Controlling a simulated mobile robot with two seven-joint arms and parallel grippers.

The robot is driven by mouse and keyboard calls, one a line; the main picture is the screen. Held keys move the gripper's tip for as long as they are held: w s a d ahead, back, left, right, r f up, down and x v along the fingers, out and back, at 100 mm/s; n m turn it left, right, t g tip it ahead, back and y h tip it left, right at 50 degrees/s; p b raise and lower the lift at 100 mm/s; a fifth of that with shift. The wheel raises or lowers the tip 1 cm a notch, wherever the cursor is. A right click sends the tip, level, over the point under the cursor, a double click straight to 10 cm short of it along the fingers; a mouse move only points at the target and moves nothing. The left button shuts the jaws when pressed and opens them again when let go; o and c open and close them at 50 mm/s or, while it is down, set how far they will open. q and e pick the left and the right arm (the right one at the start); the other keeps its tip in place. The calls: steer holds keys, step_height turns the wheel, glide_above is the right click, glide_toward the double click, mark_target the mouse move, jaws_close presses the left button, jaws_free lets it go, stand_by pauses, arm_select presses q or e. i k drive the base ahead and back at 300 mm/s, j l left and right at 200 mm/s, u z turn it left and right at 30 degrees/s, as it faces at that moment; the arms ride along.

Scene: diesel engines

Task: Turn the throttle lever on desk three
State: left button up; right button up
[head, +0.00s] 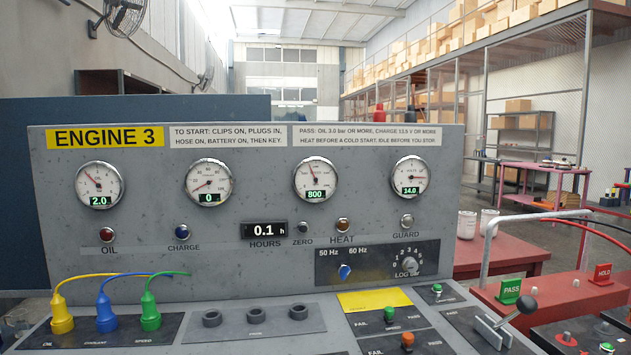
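The desk labelled ENGINE 3 (250,250) fills the view. A lever (520,313) with a black ball knob stands on a slotted plate at the desk's lower right, tilted to the right; I take it as the throttle lever, though I read no label on it. The speed gauge (315,179) shows 800, the oil gauge (100,186) 2.0, the coolant gauge (209,183) 0 and the volt gauge (410,177) 14.0. Neither of my grippers shows.
Yellow, blue and green plugs (107,315) stand at the lower left with cables. To the right is a red bench (560,300) with PASS (508,290) and HOLD (603,272) signs and a pale bent pipe (487,260).

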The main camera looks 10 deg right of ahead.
mark_target(526, 305)
steer(key=z, duration=1.65)
